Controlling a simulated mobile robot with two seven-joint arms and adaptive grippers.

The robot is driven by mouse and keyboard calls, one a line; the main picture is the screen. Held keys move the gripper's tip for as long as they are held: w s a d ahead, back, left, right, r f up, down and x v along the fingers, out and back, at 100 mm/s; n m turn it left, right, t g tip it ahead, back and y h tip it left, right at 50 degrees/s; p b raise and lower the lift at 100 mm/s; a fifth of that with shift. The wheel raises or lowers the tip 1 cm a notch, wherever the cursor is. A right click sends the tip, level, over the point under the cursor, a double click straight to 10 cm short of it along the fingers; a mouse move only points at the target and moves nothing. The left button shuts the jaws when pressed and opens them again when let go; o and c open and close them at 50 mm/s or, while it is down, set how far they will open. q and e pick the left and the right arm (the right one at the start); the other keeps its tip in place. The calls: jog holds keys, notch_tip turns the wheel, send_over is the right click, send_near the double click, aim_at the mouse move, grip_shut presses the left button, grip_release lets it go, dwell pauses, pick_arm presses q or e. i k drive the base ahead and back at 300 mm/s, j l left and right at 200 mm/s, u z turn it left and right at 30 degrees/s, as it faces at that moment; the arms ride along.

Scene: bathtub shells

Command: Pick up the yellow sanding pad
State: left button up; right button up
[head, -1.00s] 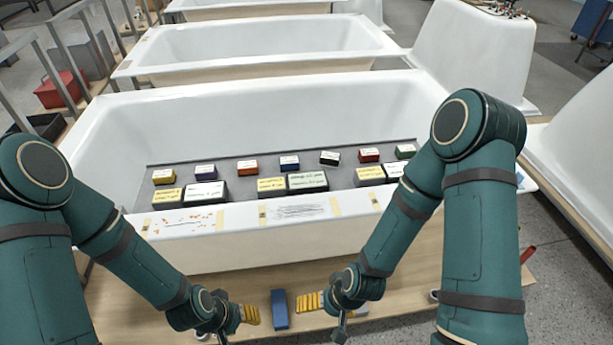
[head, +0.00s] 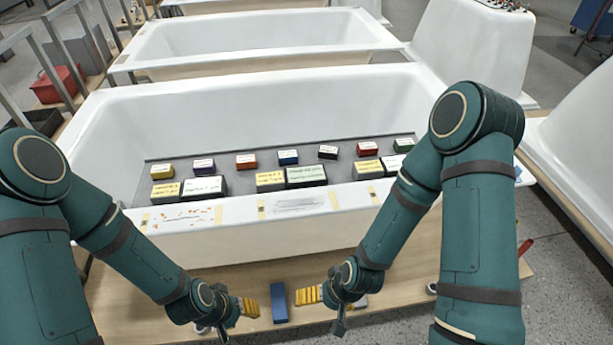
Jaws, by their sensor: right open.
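Small coloured pads with pale tops stand in a row on a grey mat (head: 330,145) inside the nearest tub. The yellow sanding pad (head: 162,173) is at the left end of that row, upright and untouched.
Purple (head: 203,165), orange (head: 246,161), blue (head: 288,158), black (head: 327,152), red (head: 367,149) and green (head: 403,145) pads share the row. Larger labelled boxes (head: 306,176) stand nearer. The white tub rim (head: 240,215) lies between grippers and pads. A blue block (head: 279,303) shows between the grippers.

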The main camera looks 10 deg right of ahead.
aim_at(162, 171)
jog(key=k+j, duration=0.1)
jog(key=j, duration=0.35)
jog(key=k+j, duration=0.1)
jog(key=j, duration=0.3)
jog(key=k+j, duration=0.1)
jog(key=j, duration=0.35)
